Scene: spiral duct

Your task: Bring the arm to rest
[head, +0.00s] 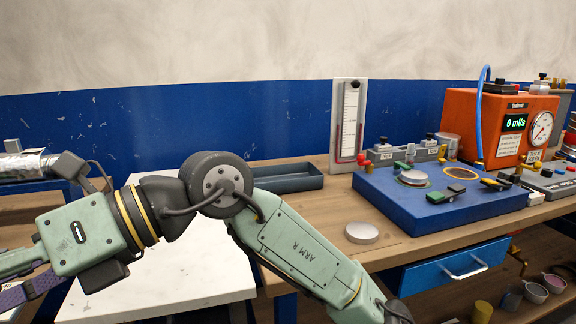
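My arm crosses the lower left of the head view, over a white-topped table. From there the arm runs left to a green wrist housing (82,236) with yellow-and-black rings. The arm goes on out of the picture at the left edge. My fingertips are outside the picture, so I cannot see whether they hold anything.
A wooden bench carries a grey tray (287,184), a blue panel (405,210), a round silver lid (361,232), an upright gauge (348,126) and an orange meter (500,122) reading 0 ml/s. A silver duct (28,163) lies at far left. The white tabletop (190,272) looks clear beside my arm.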

